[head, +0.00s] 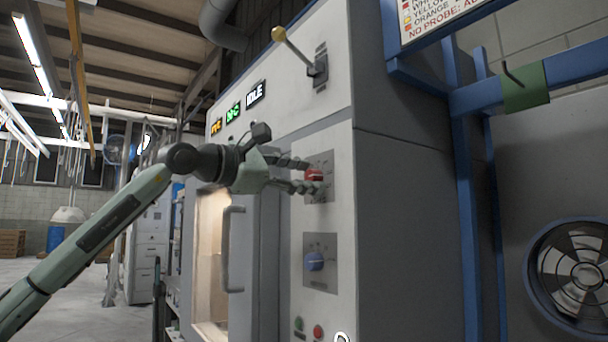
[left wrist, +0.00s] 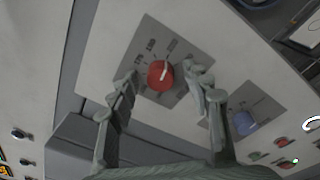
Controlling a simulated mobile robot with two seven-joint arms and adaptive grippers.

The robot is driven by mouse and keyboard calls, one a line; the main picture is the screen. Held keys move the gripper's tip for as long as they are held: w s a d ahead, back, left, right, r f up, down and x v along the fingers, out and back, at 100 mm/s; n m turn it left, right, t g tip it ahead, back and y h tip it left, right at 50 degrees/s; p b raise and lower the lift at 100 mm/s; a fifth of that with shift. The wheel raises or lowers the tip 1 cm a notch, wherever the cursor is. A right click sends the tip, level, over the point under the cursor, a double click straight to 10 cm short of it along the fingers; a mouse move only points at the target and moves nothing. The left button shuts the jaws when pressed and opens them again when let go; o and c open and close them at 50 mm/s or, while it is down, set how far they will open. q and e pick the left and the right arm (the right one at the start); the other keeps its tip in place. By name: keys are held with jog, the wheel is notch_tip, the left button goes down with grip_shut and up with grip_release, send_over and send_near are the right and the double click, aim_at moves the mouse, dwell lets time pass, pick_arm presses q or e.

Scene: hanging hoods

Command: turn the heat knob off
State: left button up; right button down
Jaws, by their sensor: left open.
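A red knob (head: 314,175) sits on a grey square plate on the front of the tall grey cabinet. A blue knob (head: 314,262) sits on a second plate below it. The plate labels are too small to read, so I cannot tell by name which is the heat knob. My left gripper (head: 309,174) is open, with its fingers above and below the red knob. In the left wrist view the red knob (left wrist: 161,75) shows between the fingertips, with gaps on both sides. Its white pointer line shows. The blue knob (left wrist: 244,123) is off to the right.
A vertical door handle (head: 231,250) stands out left of the knobs. A yellow-tipped lever (head: 293,50) sticks out above. Green and red buttons (head: 318,331) are below. Blue posts (head: 467,190) and a fan (head: 577,275) stand on the right.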

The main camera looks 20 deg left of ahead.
pick_arm(q)
grip_shut()
jog(key=shift+n, duration=0.3)
